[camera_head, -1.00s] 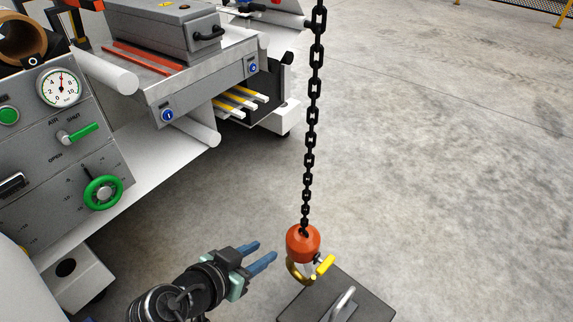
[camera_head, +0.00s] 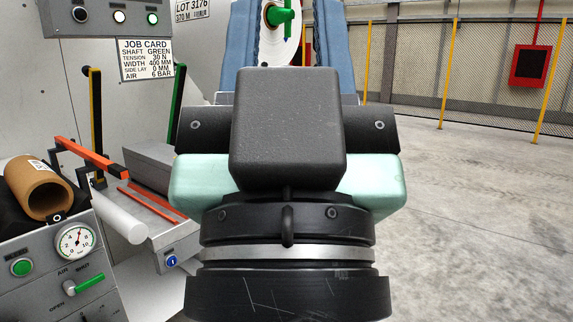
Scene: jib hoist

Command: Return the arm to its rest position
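My gripper (camera_head: 286,40) fills the middle of the head view, seen from behind and close to the camera. Its two blue fingers point up and away and stand apart, with their tips cut off by the top edge. The gap between them shows only background, a white roll with a green handle (camera_head: 286,18) farther off. My gripper appears empty. My black wrist fills the bottom middle and hides what lies behind it. The chain, orange hook block and dark load are not visible now.
On the left is a machine with a pressure gauge (camera_head: 76,241), a green lever (camera_head: 84,284), a brown core (camera_head: 40,187) and an orange bar (camera_head: 90,158). A job card (camera_head: 146,60) hangs above. Open concrete floor (camera_head: 470,230) lies right, before a mesh fence with yellow posts (camera_head: 447,75).

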